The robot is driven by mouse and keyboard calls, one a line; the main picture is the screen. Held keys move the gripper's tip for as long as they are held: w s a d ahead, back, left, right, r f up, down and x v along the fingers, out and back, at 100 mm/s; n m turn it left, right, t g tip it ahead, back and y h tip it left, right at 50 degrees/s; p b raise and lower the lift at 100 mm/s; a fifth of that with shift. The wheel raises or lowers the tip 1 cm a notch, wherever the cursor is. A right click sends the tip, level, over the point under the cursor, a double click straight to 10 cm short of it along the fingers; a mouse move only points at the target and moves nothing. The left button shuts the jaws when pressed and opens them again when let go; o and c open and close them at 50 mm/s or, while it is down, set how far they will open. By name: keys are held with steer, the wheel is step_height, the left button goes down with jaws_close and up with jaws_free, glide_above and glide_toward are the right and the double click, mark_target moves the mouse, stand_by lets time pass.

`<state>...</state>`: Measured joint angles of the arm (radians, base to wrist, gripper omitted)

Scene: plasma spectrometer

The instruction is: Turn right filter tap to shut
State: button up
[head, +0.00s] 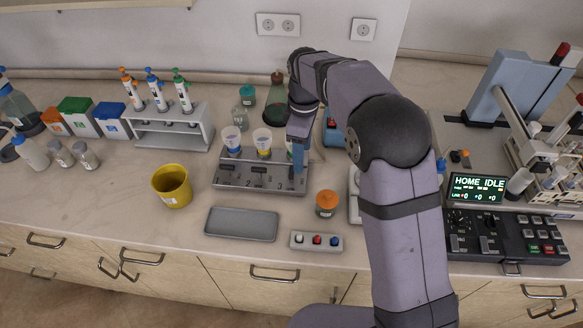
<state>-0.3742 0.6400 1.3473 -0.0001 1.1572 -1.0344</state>
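The filter manifold (236,184) is a grey block with numbered positions on its front and small dark taps. A cup with a white rim stands over its left position (231,137) and another over its middle position (262,140). My gripper (299,168) points down at the right end of the manifold, in front of the right position. It covers the right filter tap and most of the right cup, so the tap's angle is hidden. Whether the fingers touch the tap or are closed on it cannot be made out.
A grey tray (242,224) and a button box (316,242) lie in front of the manifold. An orange-lidded jar (327,204) stands at its front right, a yellow cup (172,186) at its left. A pipette rack (160,128) and green flask (277,99) stand behind.

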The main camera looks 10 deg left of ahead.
mark_target(292, 171)
steer(key=a, duration=0.1)
steer(key=w+a+n, duration=0.1)
steer(key=a, duration=0.1)
steer(key=shift+w+f+n, duration=0.15)
steer(key=shift+f+n, duration=0.2)
steer(key=shift+n, duration=0.05)
steer(key=shift+d+f+p, duration=0.1)
steer(key=shift+f+p, duration=1.2)
steer(key=shift+f, duration=2.35)
steer(key=shift+c, duration=0.6)
steer(key=c, duration=0.9)
